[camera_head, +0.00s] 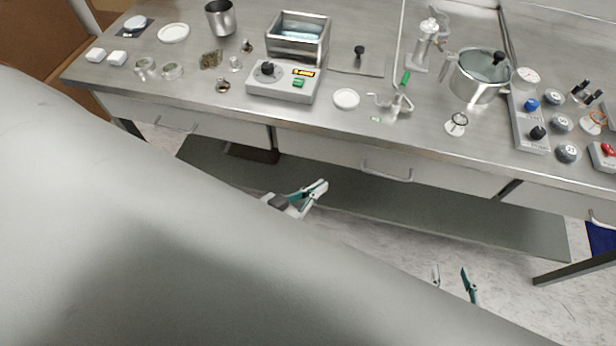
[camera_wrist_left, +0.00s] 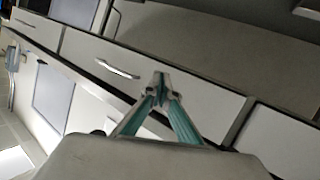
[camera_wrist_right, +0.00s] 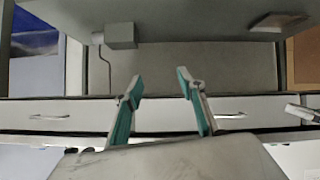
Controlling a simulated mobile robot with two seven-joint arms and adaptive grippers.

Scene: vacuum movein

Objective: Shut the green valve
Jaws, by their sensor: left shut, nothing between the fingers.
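A small green handle (camera_head: 406,77), apparently the green valve, stands upright on clear glassware (camera_head: 396,103) near the middle of the bench. Its exact setting is too small to tell. A small green piece (camera_head: 375,119) lies by the glassware's base. My left gripper (camera_head: 318,187) is shut and empty, in front of the bench and left of the valve; its closed fingertips show in the left wrist view (camera_wrist_left: 160,82). My right gripper (camera_head: 452,275) is open and empty in front of the bench, low in the head view; its spread fingers show in the right wrist view (camera_wrist_right: 160,84). Neither touches the glassware.
The steel bench (camera_head: 215,101) is crowded. A control box (camera_head: 284,82) and white dish (camera_head: 346,99) stand left of the glassware. A steel pot (camera_head: 478,78) and knob panel (camera_head: 529,125) stand right. Drawers (camera_head: 330,155) front the bench. My arm hides the lower left.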

